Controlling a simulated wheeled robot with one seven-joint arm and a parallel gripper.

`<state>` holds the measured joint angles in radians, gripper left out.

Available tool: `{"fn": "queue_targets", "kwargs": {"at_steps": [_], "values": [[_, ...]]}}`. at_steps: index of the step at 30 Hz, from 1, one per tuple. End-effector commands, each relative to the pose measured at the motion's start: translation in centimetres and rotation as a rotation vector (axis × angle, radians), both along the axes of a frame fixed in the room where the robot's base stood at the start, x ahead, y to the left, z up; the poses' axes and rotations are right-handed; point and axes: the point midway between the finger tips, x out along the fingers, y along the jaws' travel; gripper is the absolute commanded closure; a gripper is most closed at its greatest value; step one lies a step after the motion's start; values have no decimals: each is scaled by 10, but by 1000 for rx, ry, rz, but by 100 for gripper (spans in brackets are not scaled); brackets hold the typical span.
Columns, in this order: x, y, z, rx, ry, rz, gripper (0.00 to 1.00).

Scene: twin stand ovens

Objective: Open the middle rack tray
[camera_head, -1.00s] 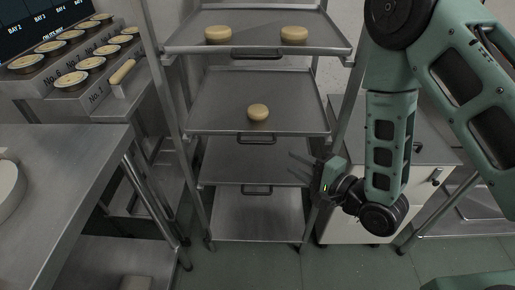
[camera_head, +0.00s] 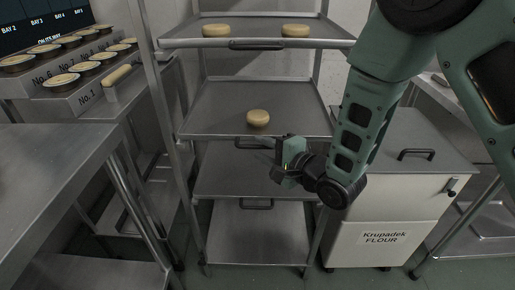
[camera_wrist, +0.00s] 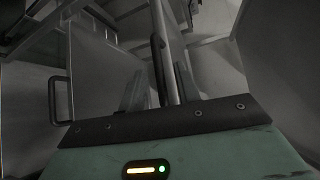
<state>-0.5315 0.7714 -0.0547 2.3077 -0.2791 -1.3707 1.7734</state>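The rack (camera_head: 190,190) holds several trays, one above another. The tray with one round pale bun (camera_head: 258,118) is the middle tray (camera_head: 210,115); its dark handle (camera_head: 246,143) shows at its front edge. My gripper (camera_head: 268,141) is at the right part of this handle, overlapping it in the head view. In the wrist view my gripper (camera_wrist: 160,92) has its two fingers apart, with a dark bar and a tray edge between them. The bar looks like the handle, but contact cannot be told.
The upper tray (camera_head: 270,32) carries two buns. Lower trays have handles, one at the lower tray (camera_head: 257,204). A white flour bin (camera_head: 385,215) stands to the right. A steel table (camera_head: 50,175) stands at the left, with pies on a stepped stand (camera_head: 70,100) behind.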

Motion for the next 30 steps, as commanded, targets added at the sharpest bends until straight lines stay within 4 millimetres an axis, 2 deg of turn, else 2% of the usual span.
{"fn": "queue_targets", "kwargs": {"at_steps": [6,16,17,18,20,30], "values": [[15,14,-4,0,0,0,68],[18,17,-4,0,0,-1,68],[18,17,-4,0,0,0,73],[18,17,-4,0,0,-1,84],[18,17,-4,0,0,0,100],[17,24,-5,0,1,1,100]]}}
